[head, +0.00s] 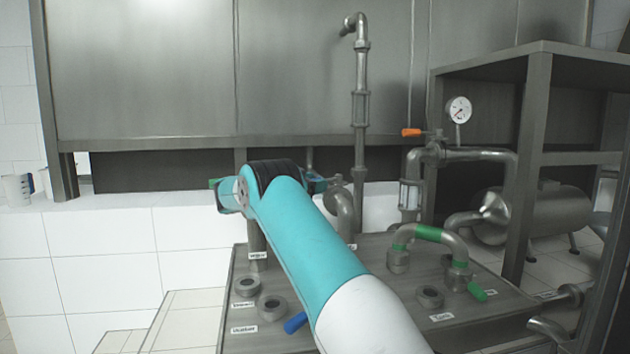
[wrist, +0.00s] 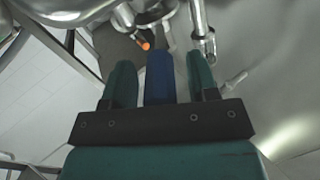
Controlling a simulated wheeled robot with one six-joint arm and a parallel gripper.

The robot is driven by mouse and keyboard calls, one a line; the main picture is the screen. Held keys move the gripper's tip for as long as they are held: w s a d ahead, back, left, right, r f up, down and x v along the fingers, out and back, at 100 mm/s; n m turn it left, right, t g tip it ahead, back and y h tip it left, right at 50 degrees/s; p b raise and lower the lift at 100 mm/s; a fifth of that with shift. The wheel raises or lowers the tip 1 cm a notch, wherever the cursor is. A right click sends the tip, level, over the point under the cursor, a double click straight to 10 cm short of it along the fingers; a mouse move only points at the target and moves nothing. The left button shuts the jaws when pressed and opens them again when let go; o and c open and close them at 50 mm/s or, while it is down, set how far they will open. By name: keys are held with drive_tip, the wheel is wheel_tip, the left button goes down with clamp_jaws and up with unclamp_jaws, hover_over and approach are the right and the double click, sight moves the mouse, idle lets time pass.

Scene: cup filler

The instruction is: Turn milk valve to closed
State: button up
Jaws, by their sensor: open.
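In the wrist view my gripper (wrist: 160,60) shows two dark green fingers standing apart. A dark blue bar (wrist: 159,80), which looks like a valve handle, lies between them with gaps on both sides. I cannot tell which valve it belongs to. In the head view my arm hides most of the gripper. No label there can be read clearly enough to name the milk valve. A blue handle (head: 295,323) shows low beside my arm, and an orange handle (head: 411,132) sits on the upper pipe; its orange tip also shows in the wrist view (wrist: 145,46).
A metal table (head: 385,325) carries pipe stubs and a green-banded pipe (head: 428,233) with a green handle (head: 477,291). A gauge (head: 459,109) and metal frame stand right. A tall pipe (head: 360,120) rises behind. A white jug (head: 18,188) stands on the left ledge.

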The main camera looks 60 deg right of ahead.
wheel_tip(320, 180, up, 20)
drive_tip(key=p, duration=0.6)
drive_tip(key=shift+p, duration=0.35)
drive_tip(key=shift+c, duration=0.5)
